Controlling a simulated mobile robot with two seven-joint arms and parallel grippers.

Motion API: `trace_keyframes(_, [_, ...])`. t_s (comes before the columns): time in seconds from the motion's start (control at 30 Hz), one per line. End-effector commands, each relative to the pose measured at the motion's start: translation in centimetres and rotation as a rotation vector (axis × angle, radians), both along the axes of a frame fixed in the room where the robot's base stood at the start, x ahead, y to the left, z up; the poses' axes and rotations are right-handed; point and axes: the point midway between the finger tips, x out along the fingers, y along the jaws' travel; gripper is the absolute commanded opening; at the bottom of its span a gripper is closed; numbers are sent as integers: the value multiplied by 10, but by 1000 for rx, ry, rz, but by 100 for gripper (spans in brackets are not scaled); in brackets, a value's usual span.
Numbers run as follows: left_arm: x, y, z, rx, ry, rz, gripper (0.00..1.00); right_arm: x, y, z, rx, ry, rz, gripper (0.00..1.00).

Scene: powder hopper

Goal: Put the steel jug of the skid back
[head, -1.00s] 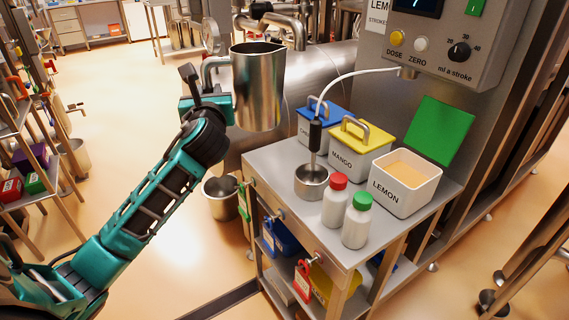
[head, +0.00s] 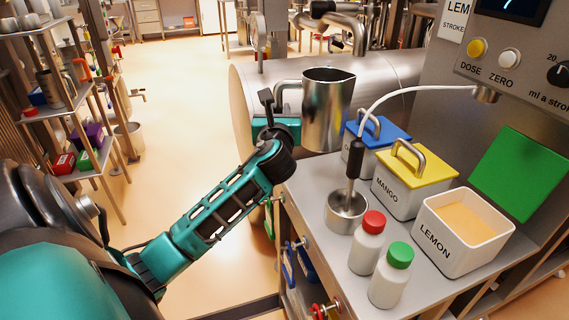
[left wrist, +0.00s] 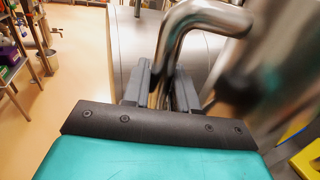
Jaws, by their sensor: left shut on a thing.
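The steel jug (head: 328,112) is upright in the head view, held in the air by its handle near the back left corner of the steel bench (head: 308,187). My left gripper (head: 278,112) is to the left of the jug, shut on its handle. In the left wrist view the two grey fingers (left wrist: 161,88) close on the bent steel handle (left wrist: 185,28), and the jug's body (left wrist: 262,70) is blurred at the right. My right gripper is not in view.
On the bench stand blue, yellow-lidded MANGO (head: 412,185) and open LEMON (head: 462,232) tubs, a steel cup (head: 346,212) with a stirrer, and red-capped (head: 368,242) and green-capped (head: 391,275) bottles. A steel tank (head: 390,72) lies behind. A shelf rack (head: 75,105) stands left.

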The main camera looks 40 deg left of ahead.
Motion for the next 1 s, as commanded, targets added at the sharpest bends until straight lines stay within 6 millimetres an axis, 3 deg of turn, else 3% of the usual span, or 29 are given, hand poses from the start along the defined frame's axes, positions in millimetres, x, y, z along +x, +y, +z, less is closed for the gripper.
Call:
trace_keyframes(0.03, [0, 0, -19, -1, 0, 1, 0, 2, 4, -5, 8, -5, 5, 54])
trace_keyframes(0.13, [0, 0, -40, -1, 0, 0, 0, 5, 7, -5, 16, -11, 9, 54])
trace_keyframes(0.43, [0, 0, -68, -1, -3, 1, 0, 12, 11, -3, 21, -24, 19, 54])
trace_keyframes(0.63, [0, 0, -105, -1, -2, 1, 0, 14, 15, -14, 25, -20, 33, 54])
trace_keyframes(0.77, [0, 0, -116, 0, -4, 0, 0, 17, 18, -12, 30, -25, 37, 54])
trace_keyframes(1.0, [0, 0, -116, 0, -5, 0, 0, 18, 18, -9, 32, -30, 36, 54])
